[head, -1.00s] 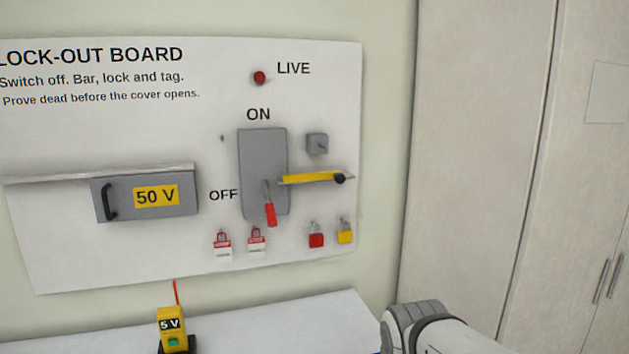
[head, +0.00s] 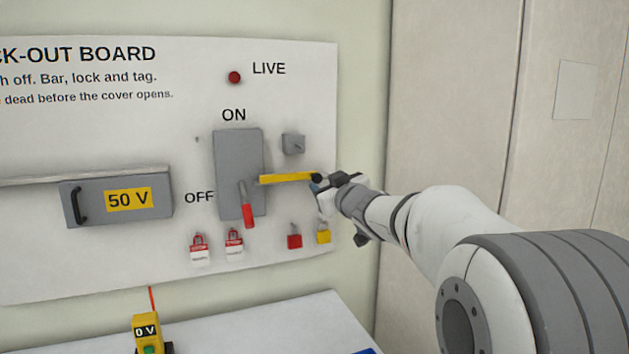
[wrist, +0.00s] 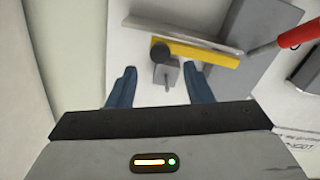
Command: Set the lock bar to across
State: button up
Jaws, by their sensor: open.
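The yellow lock bar (head: 285,179) lies nearly level, its left end at the right edge of the grey switch box (head: 232,160). Its black knob (head: 317,177) is at the right end. The red switch handle (head: 248,214) points down, near OFF. My gripper (head: 322,187) is at the knob end of the bar. In the wrist view my gripper (wrist: 160,80) is open, its blue fingers apart, with a small grey block (wrist: 166,74) showing between them. The bar (wrist: 200,54) and knob (wrist: 160,52) show just beyond the fingertips. I cannot tell whether they touch.
Red and white tags (head: 234,244), a red padlock (head: 294,241) and a yellow padlock (head: 323,236) hang below the bar, close to my gripper. A yellow meter (head: 147,331) reading 0 V stands on the white bench (head: 250,325).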

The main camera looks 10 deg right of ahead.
aim_at(318, 178)
jog(key=w, duration=0.3)
jog(key=w+a, duration=0.1)
jog(key=w, duration=0.1)
grip_shut()
dwell(0.5)
